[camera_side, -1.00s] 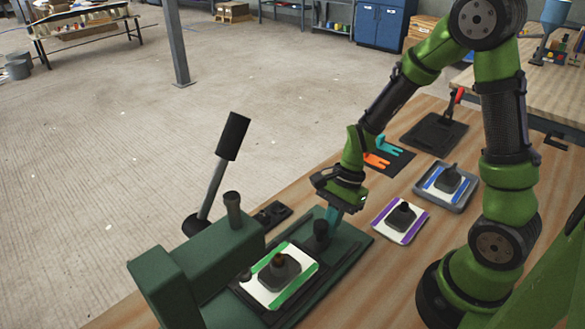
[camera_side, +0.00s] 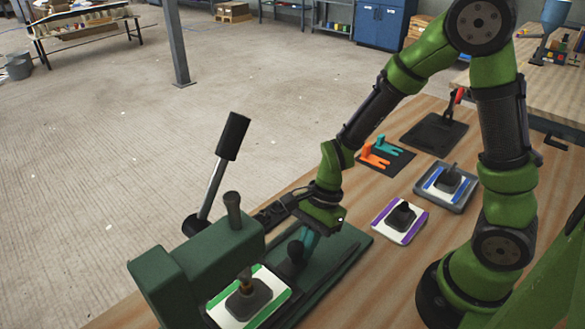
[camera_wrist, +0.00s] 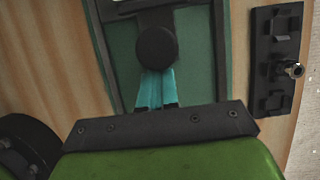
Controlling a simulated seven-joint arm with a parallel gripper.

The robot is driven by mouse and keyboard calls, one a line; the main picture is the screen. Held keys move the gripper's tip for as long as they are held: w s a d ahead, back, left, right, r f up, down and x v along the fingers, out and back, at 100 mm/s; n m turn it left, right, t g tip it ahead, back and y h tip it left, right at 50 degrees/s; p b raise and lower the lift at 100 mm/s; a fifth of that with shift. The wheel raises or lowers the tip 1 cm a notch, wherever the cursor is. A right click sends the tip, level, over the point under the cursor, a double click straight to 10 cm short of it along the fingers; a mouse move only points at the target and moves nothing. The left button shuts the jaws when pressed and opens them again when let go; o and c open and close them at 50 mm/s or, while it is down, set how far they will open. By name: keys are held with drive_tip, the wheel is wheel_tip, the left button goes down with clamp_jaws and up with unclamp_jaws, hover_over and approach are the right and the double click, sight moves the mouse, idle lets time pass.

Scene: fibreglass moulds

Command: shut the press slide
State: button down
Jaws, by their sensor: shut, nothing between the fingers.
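The green press (camera_side: 185,262) stands at the front left of the bench in the side view. Its slide carries a white plate with green stripes (camera_side: 225,313) and a dark mould (camera_side: 248,298), both beside the press body. The slide's round black knob (camera_side: 295,251) stands up on the rail side, and it also shows in the wrist view (camera_wrist: 157,46). My gripper (camera_side: 305,240) is low over the press bed (camera_side: 345,247), its teal fingers shut and empty. In the wrist view the fingers (camera_wrist: 156,88) end right at the knob and appear to touch it.
The press lever (camera_side: 218,180) stands up at the left. A purple-striped plate (camera_side: 385,230) and a blue-striped mould in a grey tray (camera_side: 458,199) lie to the right. A dark fixture (camera_wrist: 275,60) lies beside the press bed. Bare bench lies between.

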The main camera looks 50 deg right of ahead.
drive_tip(key=shift+d, duration=0.55)
drive_tip(key=d, duration=0.3)
drive_tip(key=shift+d, duration=0.15)
drive_tip(key=v, duration=1)
wheel_tip(320, 180, up, 13)
drive_tip(key=n+t+h, duration=0.2)
drive_tip(key=n+t, duration=0.5)
drive_tip(key=n, duration=0.7)
hover_over(320, 244)
drive_tip(key=s+d, duration=0.3)
drive_tip(key=s, duration=0.3)
drive_tip(key=shift+d+f, duration=0.1)
drive_tip(key=shift+d, duration=0.1)
